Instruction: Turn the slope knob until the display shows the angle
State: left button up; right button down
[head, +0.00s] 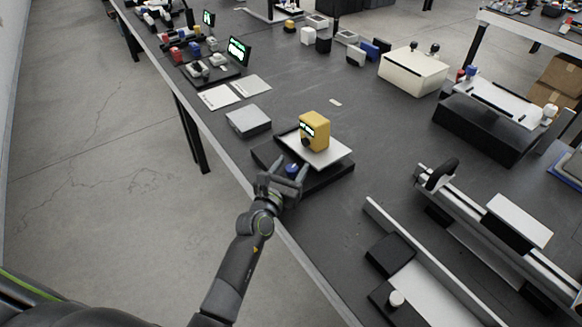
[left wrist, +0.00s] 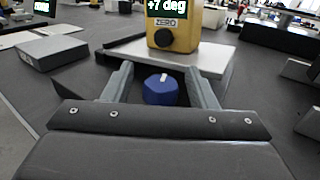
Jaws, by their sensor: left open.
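The slope knob (left wrist: 163,89) is blue with a white mark on top. It shows between the two open fingers of my left gripper (left wrist: 162,86) in the left wrist view; I cannot tell whether they touch it. In the head view the knob (head: 292,169) is partly hidden by my left gripper (head: 285,176). A yellow box (head: 315,131) stands on a light tilting plate (head: 334,153) above a black base (head: 326,178). My right gripper is not in view.
A grey box (head: 248,121) lies left of the plate, with white sheets (head: 219,97) behind it. A long rail fixture (head: 492,225) stands at the right. The table's front edge runs beneath my left arm. Dark tabletop is clear right of the plate.

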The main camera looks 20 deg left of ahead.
pick_arm(q)
jog(key=shift+s, duration=0.1)
jog(key=s+a+b, duration=0.2)
jog(key=s+b, duration=0.2)
jog(key=s, duration=1.3)
